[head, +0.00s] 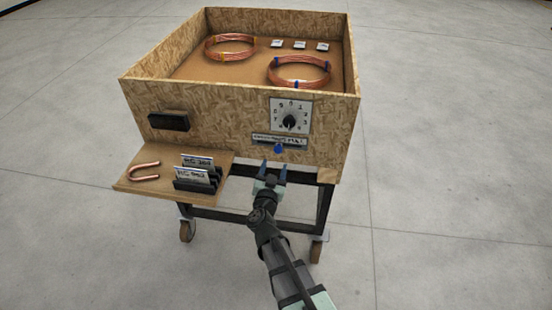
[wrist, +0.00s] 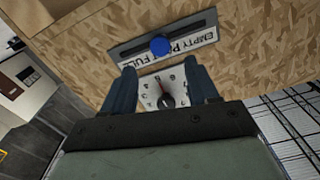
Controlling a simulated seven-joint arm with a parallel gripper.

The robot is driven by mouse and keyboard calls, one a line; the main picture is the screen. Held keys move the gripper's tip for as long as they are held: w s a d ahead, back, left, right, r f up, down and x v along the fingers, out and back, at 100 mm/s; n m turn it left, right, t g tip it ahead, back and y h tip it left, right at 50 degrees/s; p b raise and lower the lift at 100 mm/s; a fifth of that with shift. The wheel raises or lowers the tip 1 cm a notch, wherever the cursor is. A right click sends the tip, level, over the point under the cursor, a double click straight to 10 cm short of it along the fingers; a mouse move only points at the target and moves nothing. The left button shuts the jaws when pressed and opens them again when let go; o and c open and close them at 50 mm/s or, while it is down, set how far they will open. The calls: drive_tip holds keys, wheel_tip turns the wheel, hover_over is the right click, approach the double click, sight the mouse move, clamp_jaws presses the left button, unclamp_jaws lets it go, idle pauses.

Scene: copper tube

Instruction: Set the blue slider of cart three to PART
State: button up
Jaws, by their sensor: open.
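The blue slider (head: 278,148) is a round knob on a dark slot in the cart's front panel, under a white EMPTY–PART–FULL label (head: 265,138). In the wrist view the blue knob (wrist: 160,46) appears upside down with the panel. It hides part of the label (wrist: 205,41) near the middle word, so its exact setting cannot be told. My gripper (head: 275,168) is open and empty, just below and in front of the knob. In the wrist view my gripper (wrist: 159,68) has its fingers spread, with the knob ahead between their lines, apart from both.
A numbered dial (head: 290,119) sits above the slider. A side shelf (head: 140,186) at left holds a copper bend (head: 143,171) and a black card rack (head: 196,185). Copper coils (head: 300,72) lie inside the wooden cart. The floor around is clear.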

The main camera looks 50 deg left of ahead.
drive_tip(key=v, duration=0.4)
drive_tip(key=shift+s+d, duration=0.2)
drive_tip(key=shift+s, duration=0.05)
drive_tip(key=shift+w, duration=0.1)
idle(0.3)
drive_tip(key=w+d+f+n+g+h, duration=0.1)
drive_tip(key=w+d+f+g+h, duration=0.15)
drive_tip(key=w+d+f, duration=0.7)
drive_tip(key=w+d+f+g+h, duration=0.25)
drive_tip(key=w+d+f, duration=0.45)
drive_tip(key=d+f, duration=0.5)
drive_tip(key=d+f+m+g+h, duration=0.1)
drive_tip(key=d+f+g+h, duration=0.15)
drive_tip(key=d+f, duration=0.8)
drive_tip(key=s+d+f+m+g+h, duration=0.1)
drive_tip(key=s+d+f+g, duration=0.2)
drive_tip(key=d, duration=0.7)
drive_tip(key=s+d+f+m+g+h, duration=0.2)
drive_tip(key=s+d+f, duration=0.1)
drive_tip(key=d, duration=0.7)
drive_tip(key=s+d+f+m+g+h, duration=0.1)
drive_tip(key=s+d+g, duration=0.6)
drive_tip(key=s+d, duration=0.9)
drive_tip(key=d+m+h, duration=0.1)
drive_tip(key=m, duration=0.1)
drive_tip(key=shift+s+m, duration=0.2)
drive_tip(key=shift+m, duration=0.2)
